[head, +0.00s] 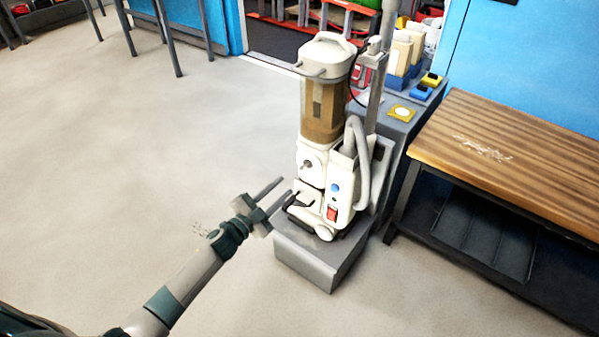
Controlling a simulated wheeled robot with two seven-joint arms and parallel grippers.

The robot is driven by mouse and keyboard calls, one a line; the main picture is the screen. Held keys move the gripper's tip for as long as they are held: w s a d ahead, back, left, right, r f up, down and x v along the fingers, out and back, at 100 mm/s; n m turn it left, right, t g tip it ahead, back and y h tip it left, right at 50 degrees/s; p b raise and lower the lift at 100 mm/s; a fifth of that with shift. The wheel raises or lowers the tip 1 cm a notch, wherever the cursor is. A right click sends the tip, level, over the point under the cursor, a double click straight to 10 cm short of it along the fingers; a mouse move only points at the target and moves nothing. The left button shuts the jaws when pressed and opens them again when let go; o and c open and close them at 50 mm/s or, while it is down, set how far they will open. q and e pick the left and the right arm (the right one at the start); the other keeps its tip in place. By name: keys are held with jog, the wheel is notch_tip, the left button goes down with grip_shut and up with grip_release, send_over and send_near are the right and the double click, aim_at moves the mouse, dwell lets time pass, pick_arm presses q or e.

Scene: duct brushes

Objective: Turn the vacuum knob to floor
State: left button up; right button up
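The upright vacuum (340,178), off-white with a brown see-through canister, stands on a grey block (318,262) right of centre. A small grey knob (307,165) sits on the front of its body, below the canister; its setting is too small to read. A blue button (335,188) and a red switch (331,213) are to the right and lower. My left gripper (287,187) is open and empty, its two fingers apart and pointing up and right toward the vacuum's lower body. It is a little left of and below the knob. My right gripper is not in view.
A wooden-topped bench (515,150) with a dark lower shelf stands at the right. A grey counter (400,118) behind the vacuum holds bottles, blue and yellow items. A grey hose (361,160) curves along the vacuum's right side.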

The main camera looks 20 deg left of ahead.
aim_at(303, 169)
pick_arm(q)
jog(key=x, duration=0.8)
jog(key=shift+w+d+b, duration=0.1)
jog(key=shift+w+b, duration=0.15)
jog(key=shift+b, duration=0.1)
jog(key=shift+w+d, duration=0.2)
jog(key=shift+w, duration=0.35)
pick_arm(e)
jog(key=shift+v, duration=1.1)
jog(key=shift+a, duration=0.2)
pick_arm(q)
grip_shut()
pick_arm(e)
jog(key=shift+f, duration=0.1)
